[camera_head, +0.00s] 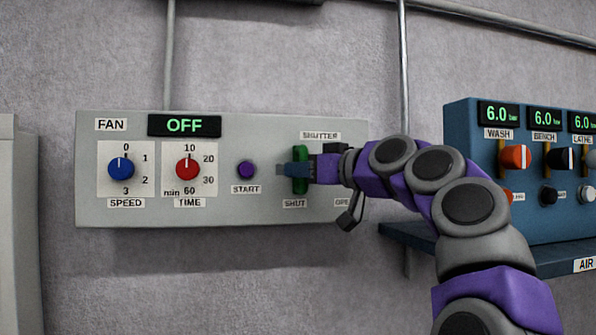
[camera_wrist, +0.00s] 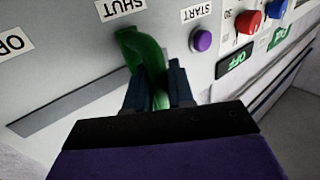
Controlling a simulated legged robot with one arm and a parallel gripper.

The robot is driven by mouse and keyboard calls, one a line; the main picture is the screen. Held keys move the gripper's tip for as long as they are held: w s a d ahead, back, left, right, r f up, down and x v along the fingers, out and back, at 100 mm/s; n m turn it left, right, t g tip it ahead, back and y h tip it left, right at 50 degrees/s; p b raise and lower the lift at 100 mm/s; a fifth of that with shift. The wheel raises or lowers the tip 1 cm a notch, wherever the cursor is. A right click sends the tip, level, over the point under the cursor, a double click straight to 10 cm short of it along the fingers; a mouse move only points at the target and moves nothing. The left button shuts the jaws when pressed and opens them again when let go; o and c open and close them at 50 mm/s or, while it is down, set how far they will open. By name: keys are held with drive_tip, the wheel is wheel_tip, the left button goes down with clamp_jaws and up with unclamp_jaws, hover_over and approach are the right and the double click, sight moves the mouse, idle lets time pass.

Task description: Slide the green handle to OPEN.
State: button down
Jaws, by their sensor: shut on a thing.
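The green handle (camera_head: 300,158) stands upright under the SHUTTER label on the grey panel, above the SHUT label (camera_head: 295,203). The OPEN label (camera_head: 343,202) is to its right, partly hidden by my arm. My gripper (camera_head: 297,170) is shut on the handle from the front. In the wrist view the green handle (camera_wrist: 143,50) passes between the two dark fingers of my gripper (camera_wrist: 160,85). That view is upside down, with a long dark slot (camera_wrist: 70,108) running from the handle toward the OPEN label (camera_wrist: 14,42).
Left of the handle on the panel (camera_head: 230,212) are the purple START button (camera_head: 246,169), red TIME knob (camera_head: 187,168), blue SPEED knob (camera_head: 121,168) and a display (camera_head: 184,125) reading OFF. A blue unit (camera_head: 462,150) with knobs and a shelf (camera_head: 410,235) stands at the right.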

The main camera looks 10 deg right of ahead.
drive_tip(key=d+p, duration=0.2)
drive_tip(key=d, duration=0.5)
drive_tip(key=shift+d, duration=0.35)
drive_tip(key=c, duration=1.2)
unclamp_jaws()
drive_tip(key=shift+s+a+r, duration=0.1)
drive_tip(key=shift+s+a, duration=0.05)
drive_tip(key=shift+o, duration=0.5)
drive_tip(key=shift+a, duration=0.15)
drive_tip(key=b+v, duration=0.2)
drive_tip(key=v, duration=1.5)
drive_tip(key=shift+d, duration=0.25)
